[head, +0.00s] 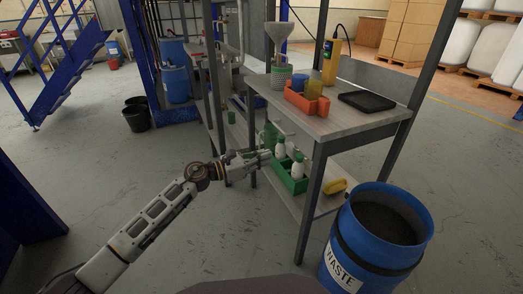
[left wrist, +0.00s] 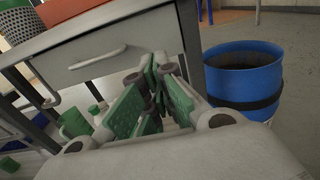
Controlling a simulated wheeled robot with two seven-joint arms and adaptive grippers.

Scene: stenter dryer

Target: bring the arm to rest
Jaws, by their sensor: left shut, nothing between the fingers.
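My left arm reaches in from the lower left of the head view. Its gripper (head: 262,158) is shut and empty, in front of the shelf unit between its top and lower shelf. The left wrist view shows the closed fingers (left wrist: 160,82) with green pads, pointing toward the bench front. Behind the gripper, a green crate (head: 292,184) with white bottles stands on the lower shelf. I cannot tell whether the gripper touches anything there. My right gripper is in neither view.
A blue waste barrel (head: 338,262) stands at the right front. The bench top (head: 335,122) holds an orange bin (head: 306,102), a black tray (head: 366,102) and a yellow device (head: 331,62). A yellow item (head: 335,186) lies on the lower shelf.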

